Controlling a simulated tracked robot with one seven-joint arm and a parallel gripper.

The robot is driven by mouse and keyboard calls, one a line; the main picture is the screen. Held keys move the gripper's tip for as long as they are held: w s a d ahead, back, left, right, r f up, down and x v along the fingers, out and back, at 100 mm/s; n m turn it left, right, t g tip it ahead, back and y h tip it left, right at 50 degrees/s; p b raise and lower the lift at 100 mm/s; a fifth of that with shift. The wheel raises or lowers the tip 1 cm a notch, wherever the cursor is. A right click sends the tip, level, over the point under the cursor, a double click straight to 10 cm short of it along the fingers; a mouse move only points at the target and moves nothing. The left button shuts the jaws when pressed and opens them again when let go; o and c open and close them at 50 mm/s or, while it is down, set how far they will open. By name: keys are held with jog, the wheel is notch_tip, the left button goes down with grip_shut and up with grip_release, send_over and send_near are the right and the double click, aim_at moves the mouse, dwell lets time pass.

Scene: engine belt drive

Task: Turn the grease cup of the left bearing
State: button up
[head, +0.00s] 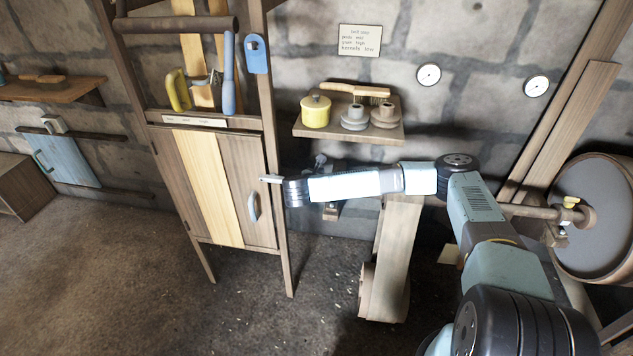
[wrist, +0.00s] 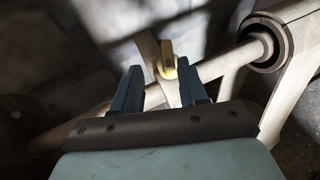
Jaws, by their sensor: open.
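In the wrist view my gripper (wrist: 160,88) is open. Its two dark blue fingers stand apart, with nothing held between them. A yellow grease cup (wrist: 168,58) on a pale upright support (wrist: 150,52) shows beyond the gap between the fingertips. I cannot tell whether a fingertip touches the cup. A pale shaft (wrist: 220,66) runs slantwise behind the fingers. In the head view a yellow grease cup (head: 571,202) sits on the bearing at the right. My arm covers the middle of that view and hides much of what lies behind it, and my fingers are not clear there.
A wooden cabinet (head: 230,185) with tools above stands left of my arm. A shelf (head: 390,132) with a yellow pot (head: 316,111) hangs behind. A large wheel (head: 600,215) is at the right. In the wrist view a round hub (wrist: 270,45) surrounds the shaft's end.

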jog(key=shift+s+a+r, duration=0.2)
jog(key=shift+s+r, duration=0.05)
jog(key=shift+s, duration=0.15)
jog(key=shift+s+d+r, duration=0.15)
jog(key=shift+s, duration=0.05)
jog(key=v, duration=0.8)
